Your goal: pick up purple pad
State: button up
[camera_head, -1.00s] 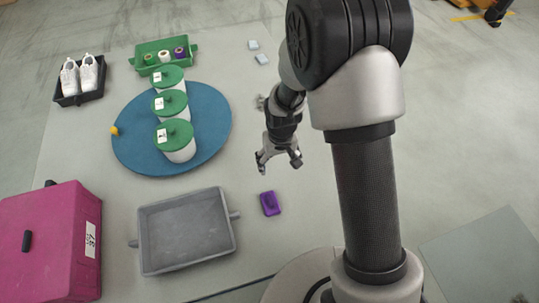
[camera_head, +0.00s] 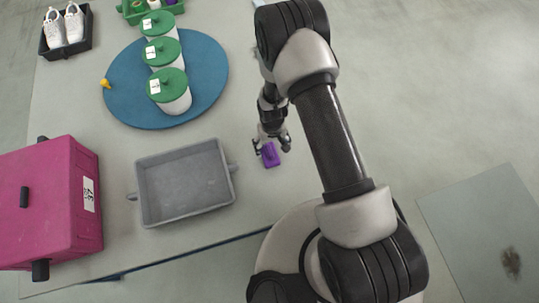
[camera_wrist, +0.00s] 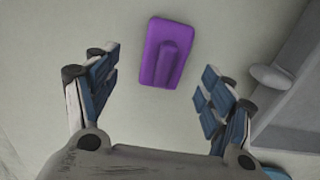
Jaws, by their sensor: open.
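The purple pad (camera_head: 270,155) lies flat on the table, to the right of the grey tray, in the head view. In the wrist view the purple pad (camera_wrist: 166,52) shows whole, a rounded block with a raised ridge along its middle. My gripper (camera_head: 271,148) is at the pad in the head view and partly overlaps it. In the wrist view my gripper (camera_wrist: 158,82) is open, its two blue-padded fingers spread wide. The pad lies beyond the fingertips, roughly centred between them. Nothing is held. The height of the fingers above the table is hard to tell.
A grey tray (camera_head: 142,206) with side handles stands left of the pad. A magenta box (camera_head: 45,205) is farther left. A blue round mat (camera_head: 205,95) carries white tubs with green lids (camera_head: 167,83). A black tray with white shoes (camera_head: 65,27) and a green bin (camera_head: 133,17) stand behind.

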aim_at(269, 150)
jog(key=f, duration=0.2)
jog(key=f+b, duration=0.1)
jog(key=f, duration=0.1)
jog(key=f+b, duration=0.1)
jog(key=shift+a+f, duration=0.4)
jog(key=shift+r, duration=0.1)
jog(key=shift+c, duration=0.6)
jog(key=c, duration=1)
jog(key=shift+c, duration=0.2)
notch_tip(269, 150, up, 20)
jog(key=p, duration=0.5)
